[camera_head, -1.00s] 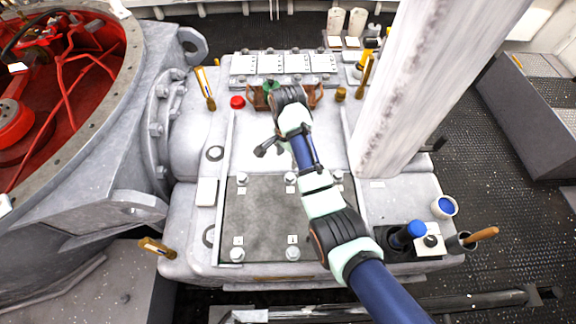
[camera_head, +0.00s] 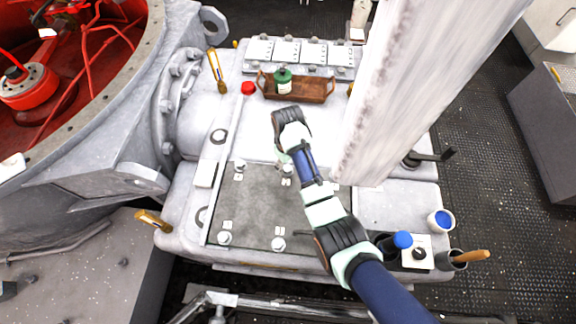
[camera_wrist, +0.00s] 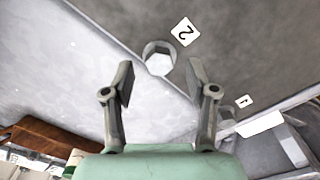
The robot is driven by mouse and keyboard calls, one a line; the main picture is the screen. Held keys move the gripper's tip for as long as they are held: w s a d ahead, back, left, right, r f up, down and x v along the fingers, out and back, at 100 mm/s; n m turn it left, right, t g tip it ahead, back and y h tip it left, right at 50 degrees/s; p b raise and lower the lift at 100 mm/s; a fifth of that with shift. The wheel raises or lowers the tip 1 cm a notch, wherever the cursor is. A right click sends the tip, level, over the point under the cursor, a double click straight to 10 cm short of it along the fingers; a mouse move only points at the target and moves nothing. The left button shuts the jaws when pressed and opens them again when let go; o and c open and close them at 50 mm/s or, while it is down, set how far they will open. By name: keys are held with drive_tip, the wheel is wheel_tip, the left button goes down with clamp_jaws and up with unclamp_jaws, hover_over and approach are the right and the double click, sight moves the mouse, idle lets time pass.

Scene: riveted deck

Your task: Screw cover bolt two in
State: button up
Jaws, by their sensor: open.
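Cover bolt two (camera_wrist: 160,63), a pale hex head beside the tag "2" (camera_wrist: 185,31), sits at the edge of the dark grey cover plate (camera_wrist: 262,45). In the head view it is the bolt (camera_head: 287,170) on the cover's (camera_head: 255,205) back edge, partly beside my arm. My gripper (camera_wrist: 160,76) is open, its two dark fingers spread either side of the bolt head in the wrist view, with no contact visible. The height gap is unclear. In the head view the gripper (camera_head: 283,157) is mostly hidden by the wrist. Bolt one (camera_head: 240,165) sits left of bolt two.
A brown tray (camera_head: 312,93) with a green bottle (camera_head: 283,80) and a red cap (camera_head: 248,88) lie behind. A thick white column (camera_head: 385,110) stands right of my arm. Two front cover bolts (camera_head: 224,238) (camera_head: 278,243) show. A blue-topped item (camera_head: 402,240) stands front right.

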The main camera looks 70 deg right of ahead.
sight(287, 169)
drive_tip(key=shift+f, duration=1.2)
clamp_jaws()
drive_tip(key=shift+r+m+p, duration=0.1)
drive_tip(key=shift+m+p, duration=0.25)
drive_tip(key=shift+m, duration=0.05)
drive_tip(key=shift+m+p, duration=0.4)
drive_tip(key=shift+m, duration=0.2)
drive_tip(key=shift+w+m+p, duration=0.1)
drive_tip(key=shift+m+p, duration=0.75)
drive_tip(key=shift+m, duration=1.25)
unclamp_jaws()
